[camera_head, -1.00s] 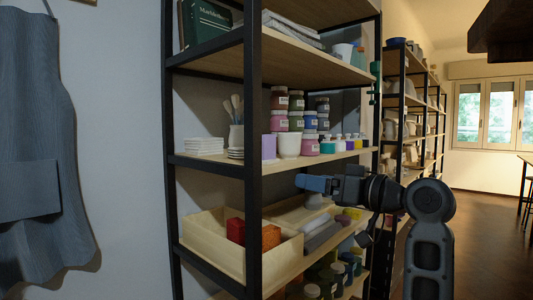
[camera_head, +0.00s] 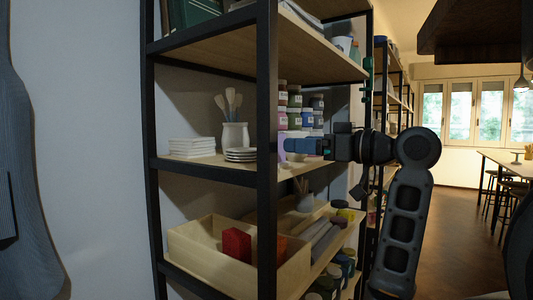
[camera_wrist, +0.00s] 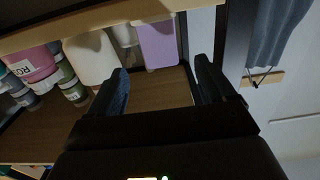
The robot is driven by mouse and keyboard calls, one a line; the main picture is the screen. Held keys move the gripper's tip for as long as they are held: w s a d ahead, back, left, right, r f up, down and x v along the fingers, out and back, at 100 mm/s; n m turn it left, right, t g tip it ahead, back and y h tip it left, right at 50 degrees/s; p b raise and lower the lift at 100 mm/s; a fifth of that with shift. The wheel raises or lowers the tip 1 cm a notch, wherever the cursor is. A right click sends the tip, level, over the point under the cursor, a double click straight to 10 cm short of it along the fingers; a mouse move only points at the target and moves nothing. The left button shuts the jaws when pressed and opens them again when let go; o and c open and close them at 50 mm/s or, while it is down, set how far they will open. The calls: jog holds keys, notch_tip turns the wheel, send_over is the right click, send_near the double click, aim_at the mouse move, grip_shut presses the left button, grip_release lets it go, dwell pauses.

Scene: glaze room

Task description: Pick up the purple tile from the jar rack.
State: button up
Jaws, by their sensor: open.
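The purple tile (camera_wrist: 157,45) shows in the wrist view as a flat lilac block on the shelf, beside a cream pot (camera_wrist: 92,57). In the head view only a sliver of the purple tile (camera_head: 281,141) shows, between the black post and my gripper. The jar rack (camera_head: 210,168) is a black-framed shelf unit with wooden boards. My gripper (camera_wrist: 163,78) is open and empty, its two fingers spread, with the tile beyond and roughly between them. In the head view my gripper (camera_head: 290,145) is at the middle shelf's front, partly covering the jars.
Pink and green jars (camera_wrist: 35,65) stand close by the cream pot. The black front post (camera_head: 267,110) stands beside my gripper. White plates (camera_head: 192,146) and a brush pot (camera_head: 235,135) are left of the post. A wooden box (camera_head: 205,240) sits below.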

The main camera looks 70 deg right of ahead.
aim_at(281, 142)
jog(key=p+x, duration=0.1)
jog(key=x, duration=0.6)
jog(key=shift+w, duration=0.2)
jog(key=shift+c, duration=0.3)
jog(key=c, duration=1)
